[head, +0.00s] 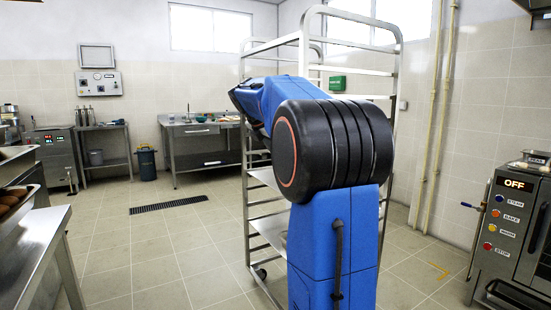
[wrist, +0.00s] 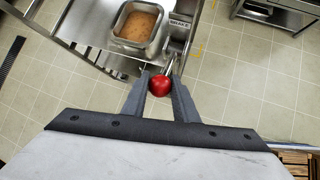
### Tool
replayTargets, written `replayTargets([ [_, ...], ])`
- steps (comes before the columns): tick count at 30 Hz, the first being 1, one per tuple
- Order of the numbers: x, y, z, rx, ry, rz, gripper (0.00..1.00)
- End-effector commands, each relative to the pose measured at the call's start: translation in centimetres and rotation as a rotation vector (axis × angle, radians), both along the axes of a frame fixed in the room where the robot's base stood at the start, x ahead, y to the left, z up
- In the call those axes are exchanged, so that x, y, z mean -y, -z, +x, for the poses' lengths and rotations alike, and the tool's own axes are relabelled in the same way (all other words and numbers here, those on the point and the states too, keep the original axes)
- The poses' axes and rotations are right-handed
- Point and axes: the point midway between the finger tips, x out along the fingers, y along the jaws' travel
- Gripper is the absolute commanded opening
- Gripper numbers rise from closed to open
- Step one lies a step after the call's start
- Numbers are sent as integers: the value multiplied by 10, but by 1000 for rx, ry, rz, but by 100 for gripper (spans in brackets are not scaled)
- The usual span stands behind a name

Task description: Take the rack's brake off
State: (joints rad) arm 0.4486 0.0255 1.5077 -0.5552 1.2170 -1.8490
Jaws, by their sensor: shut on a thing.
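The rack (head: 265,230) is a tall metal frame with shelves and casters, partly hidden behind my blue arm in the head view. Its upper part also shows in the wrist view (wrist: 92,24). A plate marked BRAKE (wrist: 179,21) is on it, and a lever with a red ball knob (wrist: 160,86) stands just below that plate. My gripper (wrist: 160,79) has its two fingers on either side of the red knob, shut on it. The head view hides my gripper and the knob behind my arm.
A metal pan (wrist: 138,28) of brownish food sits on the rack beside the brake plate. An oven (head: 515,235) reading OFF stands at right. A steel counter (head: 45,240) is at left. The tiled floor between is clear, with a drain grate (head: 168,205).

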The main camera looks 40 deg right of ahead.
Motion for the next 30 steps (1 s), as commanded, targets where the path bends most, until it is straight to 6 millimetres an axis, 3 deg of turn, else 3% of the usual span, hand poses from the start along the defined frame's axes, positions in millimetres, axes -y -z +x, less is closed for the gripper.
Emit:
replayTargets([
  [10,5,-9,-1,25,0,100,0],
  [24,5,-9,-1,28,0,110,0],
  [25,5,-9,-1,28,0,110,33],
  [27,5,-9,-1,27,1,110,44],
  [30,5,-9,-1,27,1,111,44],
])
